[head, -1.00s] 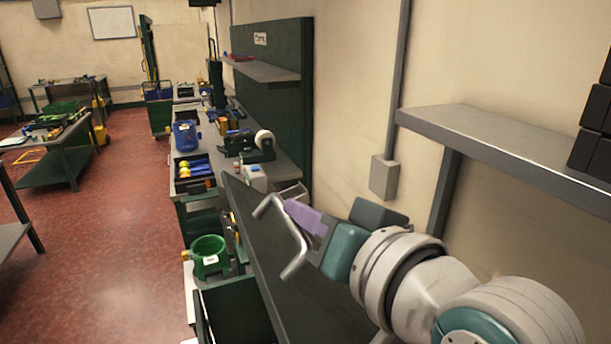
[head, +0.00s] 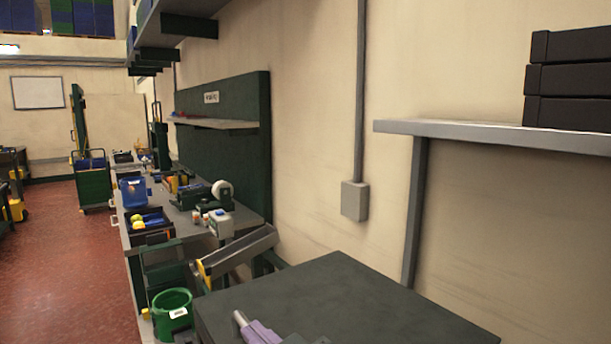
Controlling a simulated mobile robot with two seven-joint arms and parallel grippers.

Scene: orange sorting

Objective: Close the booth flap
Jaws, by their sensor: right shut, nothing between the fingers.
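A broad dark grey panel (head: 350,285), which looks like the booth's top or flap, fills the lower middle of the head view. Its upper face shows and its near part is cut off by the lower edge of the picture. I cannot tell how far the flap is open. A short silver bar (head: 240,319), probably an end of the handle, shows at the bottom. My right gripper (head: 260,333) is beside it, with lilac fingers shut and holding nothing. Most of this gripper is below the picture. My left gripper is not in view.
A sloping grey chute (head: 240,250) and a green bucket (head: 172,312) stand left of the panel. A cluttered workbench (head: 235,212) lies beyond. A shelf (head: 450,130) with black boxes juts from the wall at right. The red floor at left is clear.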

